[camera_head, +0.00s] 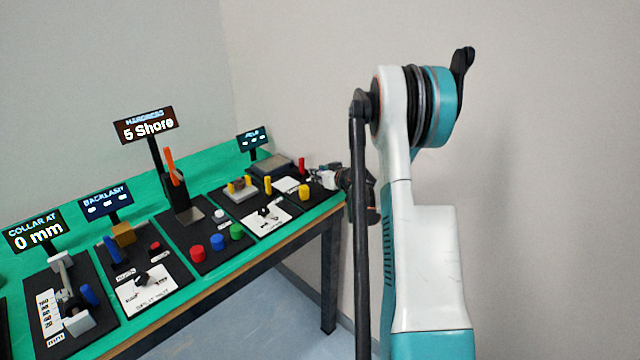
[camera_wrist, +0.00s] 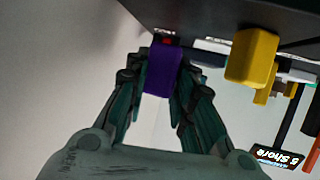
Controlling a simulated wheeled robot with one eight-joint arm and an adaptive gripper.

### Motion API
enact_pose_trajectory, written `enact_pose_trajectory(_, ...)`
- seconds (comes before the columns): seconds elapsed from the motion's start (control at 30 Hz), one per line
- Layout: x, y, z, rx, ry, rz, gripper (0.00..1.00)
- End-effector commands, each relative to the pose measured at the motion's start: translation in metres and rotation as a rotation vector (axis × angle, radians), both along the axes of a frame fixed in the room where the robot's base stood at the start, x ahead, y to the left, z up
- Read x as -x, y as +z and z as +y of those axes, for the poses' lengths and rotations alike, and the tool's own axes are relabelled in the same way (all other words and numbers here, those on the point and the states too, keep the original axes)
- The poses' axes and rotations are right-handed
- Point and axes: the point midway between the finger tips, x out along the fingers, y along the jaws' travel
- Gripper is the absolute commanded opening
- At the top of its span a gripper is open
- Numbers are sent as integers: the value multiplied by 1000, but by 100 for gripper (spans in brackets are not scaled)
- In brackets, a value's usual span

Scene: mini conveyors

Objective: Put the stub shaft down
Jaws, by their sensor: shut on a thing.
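In the wrist view, my gripper (camera_wrist: 163,85) is shut on a purple piece (camera_wrist: 162,72), apparently the stub shaft. Its two dark fingers press on its left and right sides. In the head view, my gripper (camera_head: 325,178) is at the far right end of the green table, close to the last black board. The purple piece cannot be made out there. I cannot tell whether it touches the board.
A red peg (camera_head: 302,165) and a yellow peg (camera_head: 303,190) stand on the black board close to my gripper. A yellow block (camera_wrist: 252,57) is right of the fingers in the wrist view. Several stations and displays fill the green table (camera_head: 207,180) to the left.

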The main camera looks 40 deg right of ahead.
Motion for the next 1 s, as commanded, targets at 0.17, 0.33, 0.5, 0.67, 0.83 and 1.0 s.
enact_pose_trajectory(0.17,0,-26,0,0,0,0,0)
enact_pose_trajectory(0.33,0,-25,0,0,0,0,0)
enact_pose_trajectory(0.5,0,-27,0,0,0,0,0)
enact_pose_trajectory(0.67,0,-28,0,0,0,0,43)
enact_pose_trajectory(0.83,0,-28,0,0,0,0,43)
enact_pose_trajectory(1.0,0,-26,0,0,0,0,43)
